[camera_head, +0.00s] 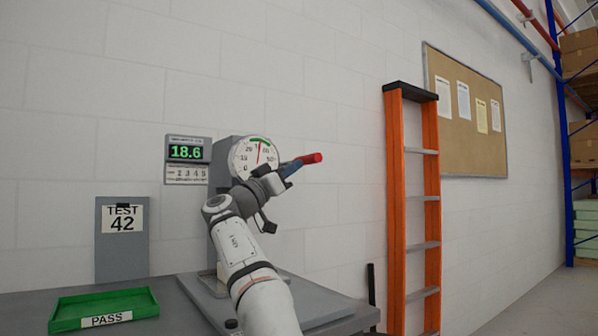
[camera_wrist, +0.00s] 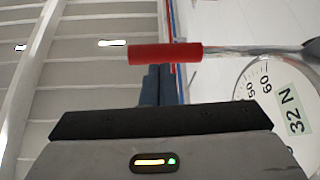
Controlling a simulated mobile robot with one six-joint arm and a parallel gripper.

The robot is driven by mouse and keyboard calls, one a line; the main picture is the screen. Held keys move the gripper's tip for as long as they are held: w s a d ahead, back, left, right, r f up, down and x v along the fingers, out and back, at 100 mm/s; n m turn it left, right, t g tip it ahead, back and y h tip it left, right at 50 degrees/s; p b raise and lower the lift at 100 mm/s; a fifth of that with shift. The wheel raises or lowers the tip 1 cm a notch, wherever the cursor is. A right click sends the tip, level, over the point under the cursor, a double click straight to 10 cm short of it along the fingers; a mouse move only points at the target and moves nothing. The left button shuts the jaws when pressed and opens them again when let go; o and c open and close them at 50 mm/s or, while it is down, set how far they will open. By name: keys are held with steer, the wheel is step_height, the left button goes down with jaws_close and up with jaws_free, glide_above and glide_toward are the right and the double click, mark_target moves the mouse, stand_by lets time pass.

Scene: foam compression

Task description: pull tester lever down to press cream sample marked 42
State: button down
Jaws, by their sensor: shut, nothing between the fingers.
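The grey tester (camera_head: 222,163) stands on the bench against the wall. Its round dial (camera_head: 247,150) has a red needle near the top by a green band. The dial (camera_wrist: 252,78) also shows in the wrist view, with a "32 N" mark. The lever's red grip (camera_head: 312,158) sticks out to the right; in the wrist view the grip (camera_wrist: 165,54) lies across, on a metal rod. My gripper (camera_head: 294,167) is shut and empty, its blue fingertips (camera_wrist: 157,72) right at the grip. I cannot tell whether they touch.
A wall display (camera_head: 187,152) reads 18.6. A grey board (camera_head: 121,255) reads "TEST 42". A green tray (camera_head: 140,303) marked PASS lies empty at the bench's left. An orange ladder (camera_head: 395,200) leans at right, near the lever side. A cork board (camera_head: 468,150) hangs behind.

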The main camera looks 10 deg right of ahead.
steer(key=w+v, duration=0.1)
steer(key=v, duration=0.7)
steer(key=shift+w+a, duration=0.25)
steer(key=shift+a, duration=0.25)
steer(key=shift+f, duration=0.1)
steer(key=s+d+n+y+p, duration=0.1)
steer(key=d+n+y+p, duration=0.5)
steer(key=d+p, duration=0.35)
steer(key=s+d+f+n+g+y+p, duration=0.35)
steer(key=s+f+y+p, duration=0.2)
steer(key=s+p, duration=0.25)
steer(key=s+a+f+g+y+p, duration=0.1)
steer(key=s+a+f+y+p, duration=0.1)
steer(key=s, duration=0.7)
steer(key=s+a+f+n+g+y+p, duration=0.1)
steer(key=s+a+f+g+y+p, duration=0.1)
steer(key=s+f+y+p, duration=0.2)
steer(key=s+a+f+n+g+y+p, duration=0.1)
steer(key=s+a+f+y+p, duration=0.2)
steer(key=s, duration=1.3)
step_height(320, 180, down, 3)
steer(key=y+p, duration=0.1)
steer(key=p, duration=0.5)
steer(key=shift+f+p, duration=0.2)
steer(key=shift+p, duration=0.15)
